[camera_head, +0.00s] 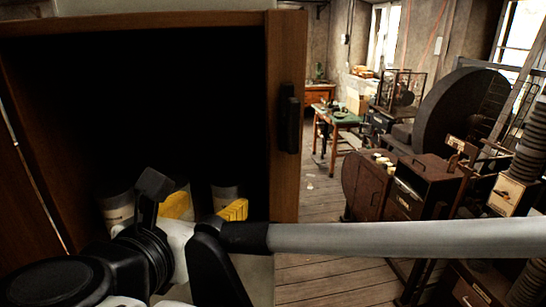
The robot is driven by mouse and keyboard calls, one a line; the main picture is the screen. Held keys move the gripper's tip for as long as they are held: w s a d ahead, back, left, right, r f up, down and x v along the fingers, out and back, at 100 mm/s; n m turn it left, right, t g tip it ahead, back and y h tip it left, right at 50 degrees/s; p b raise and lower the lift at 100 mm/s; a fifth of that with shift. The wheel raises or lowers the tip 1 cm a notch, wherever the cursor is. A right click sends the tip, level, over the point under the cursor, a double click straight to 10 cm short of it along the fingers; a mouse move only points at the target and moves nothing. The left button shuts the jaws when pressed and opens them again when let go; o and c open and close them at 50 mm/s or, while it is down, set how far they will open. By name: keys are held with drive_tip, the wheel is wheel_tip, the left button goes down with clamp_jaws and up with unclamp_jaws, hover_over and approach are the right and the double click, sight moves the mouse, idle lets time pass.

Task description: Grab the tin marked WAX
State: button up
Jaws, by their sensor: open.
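Several pale tins stand low inside a dark open cabinet: a left tin (117,208), a middle tin (182,186) and a right tin (226,193). No lettering is readable, so I cannot tell which one is marked WAX. My gripper (206,209) reaches into the lower part of the cabinet with its yellow finger pads apart. The left pad overlaps the middle tin in the picture and the right pad overlaps the right tin. I cannot tell whether either pad touches a tin. My arm hides the tins' lower parts.

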sight(229, 193)
drive_tip(key=x, duration=0.4)
drive_tip(key=p+x, duration=0.1)
drive_tip(key=x, duration=0.3)
drive_tip(key=shift+w+f+p, duration=0.25)
drive_tip(key=shift+f+p, duration=0.05)
drive_tip(key=shift+s+d, duration=0.1)
drive_tip(key=shift+s, duration=0.05)
drive_tip(key=shift+s+r, duration=0.1)
drive_tip(key=c, duration=1.2)
